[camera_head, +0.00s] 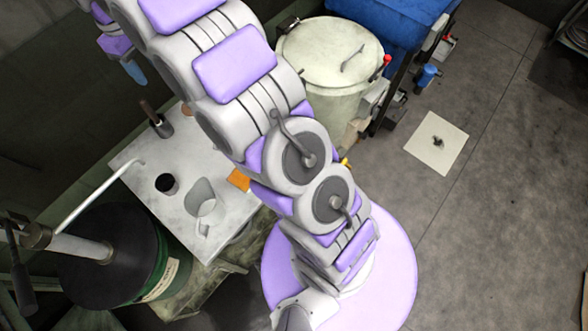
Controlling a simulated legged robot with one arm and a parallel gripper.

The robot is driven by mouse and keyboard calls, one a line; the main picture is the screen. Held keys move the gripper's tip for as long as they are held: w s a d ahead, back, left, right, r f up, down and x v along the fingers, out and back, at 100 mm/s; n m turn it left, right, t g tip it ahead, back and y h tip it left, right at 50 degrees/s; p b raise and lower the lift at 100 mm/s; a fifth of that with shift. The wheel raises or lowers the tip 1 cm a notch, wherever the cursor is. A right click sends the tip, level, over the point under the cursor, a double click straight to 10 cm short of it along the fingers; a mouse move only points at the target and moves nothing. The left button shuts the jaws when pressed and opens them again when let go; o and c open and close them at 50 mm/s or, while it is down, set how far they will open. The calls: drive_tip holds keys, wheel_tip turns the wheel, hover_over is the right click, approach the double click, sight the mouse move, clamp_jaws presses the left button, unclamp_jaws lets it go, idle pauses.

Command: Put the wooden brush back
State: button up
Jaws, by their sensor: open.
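A brown, handle-like piece (149,107) rises from a dark cylinder on the pale tabletop (130,158), at its far left corner. It may be the wooden brush, but it is too small to tell. My gripper (133,68) appears partly at the upper left, above and apart from that corner, with a blue tip showing. The rest of it is small and partly hidden by my own arm. I see nothing held in it. My arm crosses the middle of the view and hides part of the table's right side.
A black cup (166,184), a pale grey container (203,202) and an orange item (238,180) are on the tabletop. A dark green drum (120,265) stands at lower left. A large pale lidded drum (325,55) stands behind. The floor at right is mostly clear around a white sheet (452,150).

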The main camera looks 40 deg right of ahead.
drive_tip(key=s+d+r+m, duration=0.1)
drive_tip(key=s+d+r, duration=0.15)
drive_tip(key=s, duration=0.25)
drive_tip(key=s+d+r+m, duration=0.1)
drive_tip(key=s+d, duration=0.2)
drive_tip(key=s, duration=0.2)
drive_tip(key=s+d+f+m, duration=0.1)
drive_tip(key=s+d, duration=0.1)
drive_tip(key=s, duration=0.8)
drive_tip(key=s+d+f+m, duration=0.1)
drive_tip(key=s+d+m, duration=0.1)
drive_tip(key=s, duration=0.9)
drive_tip(key=s+d+f+m+g, duration=0.1)
drive_tip(key=s+d, duration=0.2)
drive_tip(key=s, duration=0.8)
drive_tip(key=shift+d+f+m, duration=0.25)
drive_tip(key=shift+f+m, duration=0.05)
drive_tip(key=shift+m, duration=0.1)
